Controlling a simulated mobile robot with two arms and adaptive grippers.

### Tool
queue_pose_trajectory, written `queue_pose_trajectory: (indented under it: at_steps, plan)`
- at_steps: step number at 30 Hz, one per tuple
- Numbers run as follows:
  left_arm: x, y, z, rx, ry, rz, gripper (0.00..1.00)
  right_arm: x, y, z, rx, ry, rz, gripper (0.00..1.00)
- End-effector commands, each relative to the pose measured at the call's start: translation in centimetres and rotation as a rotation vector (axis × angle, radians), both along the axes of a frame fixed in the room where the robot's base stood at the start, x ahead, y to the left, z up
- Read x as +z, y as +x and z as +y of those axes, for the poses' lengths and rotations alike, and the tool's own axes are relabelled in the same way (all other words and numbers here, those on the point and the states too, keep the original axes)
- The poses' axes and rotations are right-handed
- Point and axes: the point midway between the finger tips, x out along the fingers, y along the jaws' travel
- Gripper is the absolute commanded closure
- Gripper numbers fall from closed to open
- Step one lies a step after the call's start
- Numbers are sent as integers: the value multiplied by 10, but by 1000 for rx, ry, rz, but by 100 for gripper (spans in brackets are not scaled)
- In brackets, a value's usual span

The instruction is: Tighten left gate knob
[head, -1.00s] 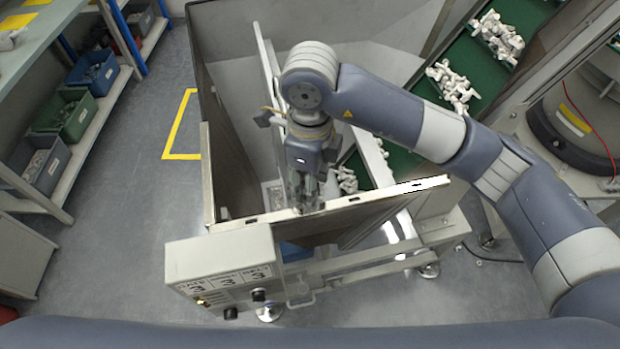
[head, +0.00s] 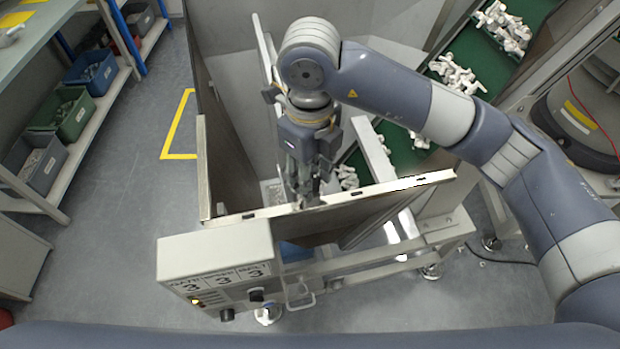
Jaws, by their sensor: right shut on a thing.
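My right gripper (head: 306,198) reaches down from above to the top edge of the metal gate panel (head: 400,187), near the middle of that edge. Its fingers are shut on a small part at the edge, which I take to be the left gate knob. The knob is almost wholly hidden by the fingers, so its shape and how tight it sits cannot be told. My left gripper is not in view.
A control box (head: 215,262) with dials and knobs stands in front of the gate. A green conveyor (head: 470,60) with white castings runs behind my right arm. A shelf with bins (head: 75,115) stands at left.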

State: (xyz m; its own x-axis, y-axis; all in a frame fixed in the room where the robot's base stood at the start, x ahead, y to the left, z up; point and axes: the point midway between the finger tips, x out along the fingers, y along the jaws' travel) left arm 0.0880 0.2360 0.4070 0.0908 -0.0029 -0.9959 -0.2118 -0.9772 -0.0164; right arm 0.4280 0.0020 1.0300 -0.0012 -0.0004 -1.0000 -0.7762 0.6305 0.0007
Motion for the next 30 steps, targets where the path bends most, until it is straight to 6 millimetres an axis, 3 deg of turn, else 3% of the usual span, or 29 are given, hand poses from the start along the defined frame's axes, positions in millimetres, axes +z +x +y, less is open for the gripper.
queue_pose_trajectory:
  at_steps: [3,12,30]
  plan:
    - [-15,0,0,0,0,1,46,-3,1,0,-102,-1,-4,90]
    - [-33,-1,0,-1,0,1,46,-2,1,0,-320,0,-4,90]
    - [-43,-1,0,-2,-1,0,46,1,0,0,-467,1,-3,90]
